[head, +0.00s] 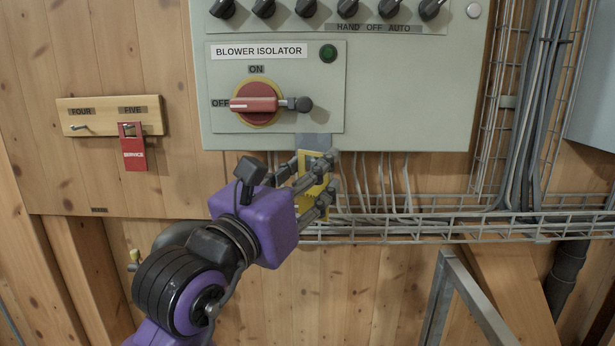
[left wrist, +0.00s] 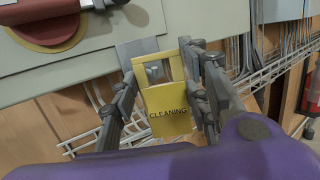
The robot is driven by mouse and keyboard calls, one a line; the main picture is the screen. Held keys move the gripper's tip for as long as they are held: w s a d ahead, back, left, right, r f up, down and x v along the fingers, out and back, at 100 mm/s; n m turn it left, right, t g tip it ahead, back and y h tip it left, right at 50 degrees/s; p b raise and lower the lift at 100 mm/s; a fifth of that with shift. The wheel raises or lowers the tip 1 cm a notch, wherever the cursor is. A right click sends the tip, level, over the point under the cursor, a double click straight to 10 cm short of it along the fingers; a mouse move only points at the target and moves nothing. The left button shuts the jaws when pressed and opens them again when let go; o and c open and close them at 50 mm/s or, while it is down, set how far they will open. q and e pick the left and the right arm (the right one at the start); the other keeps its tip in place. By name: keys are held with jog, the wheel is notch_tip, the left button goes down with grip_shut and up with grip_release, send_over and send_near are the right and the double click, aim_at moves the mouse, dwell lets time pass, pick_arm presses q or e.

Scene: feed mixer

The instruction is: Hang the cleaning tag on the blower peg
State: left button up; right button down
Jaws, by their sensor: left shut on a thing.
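The yellow cleaning tag (left wrist: 168,110) is upright in my left gripper, with its lettering facing the left wrist camera and an open window at its top. It also shows in the head view (head: 304,161), partly covered by the fingers. My left gripper (head: 331,174) is shut on the tag just below the blower isolator panel. A grey plate (head: 313,141) hangs from the panel's lower edge, behind the top of the tag. A grey metal part (left wrist: 155,70), perhaps the peg, shows in the tag's window. I cannot tell whether it passes through or stays behind. My right gripper is out of view.
The blower isolator's red handle (head: 253,104) and a dark knob beside it sit just above the gripper. A wire cable tray (head: 440,228) and hanging cables lie close behind and right. A wooden board (head: 85,108) with a red service lock is at left.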

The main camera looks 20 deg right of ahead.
pick_arm(q)
jog(key=shift+w+d+f, duration=0.15)
jog(key=shift+w, duration=0.3)
jog(key=shift+w+d+f, duration=0.1)
jog(key=shift+w+f, duration=0.05)
jog(key=shift+w, duration=0.3)
jog(key=shift+f, duration=0.1)
jog(key=shift+w+f, duration=0.1)
jog(key=shift+w, duration=0.05)
jog(key=o, duration=0.8)
jog(key=shift+c, duration=0.2)
jog(key=o, duration=0.4)
jog(key=shift+w+d+f, duration=0.1)
jog(key=shift+w+f, duration=0.05)
jog(key=shift+w, duration=0.15)
jog(key=shift+s, duration=0.2)
